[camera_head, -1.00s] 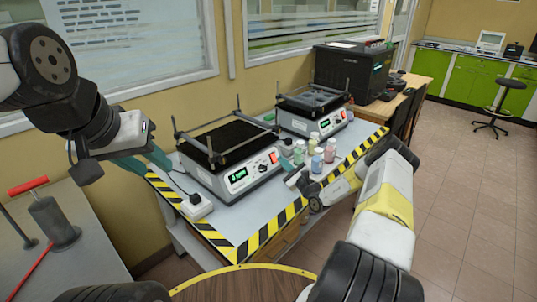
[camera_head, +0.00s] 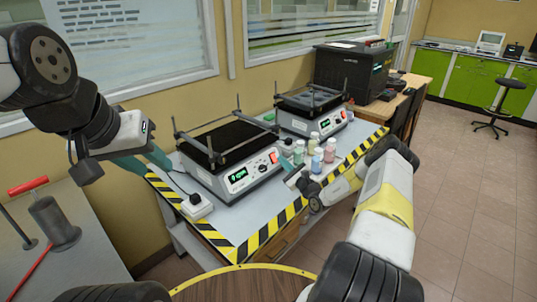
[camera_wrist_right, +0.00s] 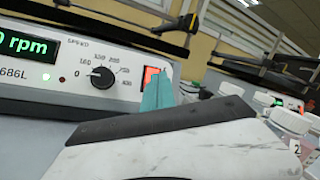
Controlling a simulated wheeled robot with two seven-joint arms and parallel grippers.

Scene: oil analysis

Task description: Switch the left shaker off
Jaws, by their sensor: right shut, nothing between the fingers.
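The left shaker (camera_head: 252,180) stands on the bench with its black platform on top. Its green display (camera_wrist_right: 28,46) is lit and the visible part reads "0 rpm". Its speed knob (camera_wrist_right: 101,77) points towards the 0 side. Its red switch (camera_wrist_right: 150,76) glows at the panel's right end, partly covered by my right fingertips. My right gripper (camera_head: 286,164) is shut and empty; its teal tips (camera_wrist_right: 157,92) are in front of the switch, and contact cannot be told. My left gripper (camera_head: 150,161) hangs left of the shaker, away from it; its opening is unclear.
The right shaker (camera_head: 318,124) stands behind, with a lit display and red switch. Several capped bottles (camera_head: 316,163) stand right of my right gripper. A power socket block (camera_head: 197,207) lies at the bench's front left. A striped edge (camera_head: 272,232) borders the bench.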

